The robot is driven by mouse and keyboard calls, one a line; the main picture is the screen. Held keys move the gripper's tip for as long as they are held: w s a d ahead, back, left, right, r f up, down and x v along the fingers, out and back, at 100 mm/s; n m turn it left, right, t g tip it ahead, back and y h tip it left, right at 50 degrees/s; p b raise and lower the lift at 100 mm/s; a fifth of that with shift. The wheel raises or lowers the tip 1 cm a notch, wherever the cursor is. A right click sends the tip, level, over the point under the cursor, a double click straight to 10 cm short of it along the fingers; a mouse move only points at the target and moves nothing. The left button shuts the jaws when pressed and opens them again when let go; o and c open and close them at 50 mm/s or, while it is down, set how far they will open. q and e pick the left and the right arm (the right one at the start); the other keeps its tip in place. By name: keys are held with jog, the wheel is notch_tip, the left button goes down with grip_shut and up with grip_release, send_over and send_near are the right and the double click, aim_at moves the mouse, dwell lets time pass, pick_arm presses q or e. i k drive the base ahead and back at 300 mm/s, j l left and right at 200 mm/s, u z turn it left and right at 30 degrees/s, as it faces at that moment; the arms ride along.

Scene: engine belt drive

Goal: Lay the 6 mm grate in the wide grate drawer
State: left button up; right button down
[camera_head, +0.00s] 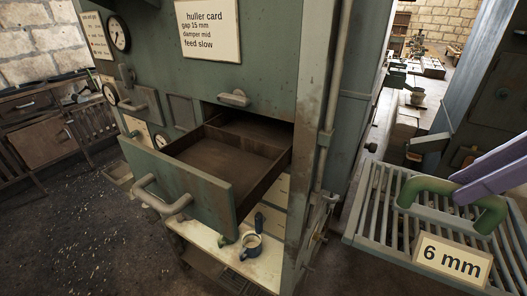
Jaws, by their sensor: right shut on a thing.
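The 6 mm grate (385,215) is a grey-green slatted rack with a "6 mm" label and a green arched handle (430,184). It is held in the air at the right, tilted in the picture. My right gripper (468,188), with purple fingers, is shut on this handle. The wide grate drawer (190,184) is pulled out of the green machine at picture centre, and its brown inside looks empty. The grate is to the right of the drawer and apart from it. My left gripper is not in view.
A machine post with a pipe (318,150) stands between the drawer and the grate. A card (208,28) reads "huller card".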

aim_at(216, 170)
jog(key=i+j, duration=0.1)
jog(key=j, duration=0.2)
jog(key=i+j, duration=0.15)
jog(key=j, duration=0.2)
jog(key=i+j, duration=0.1)
jog(key=j, duration=0.55)
jog(key=i+j+u, duration=0.1)
jog(key=j, duration=0.3)
jog(key=k, duration=0.1)
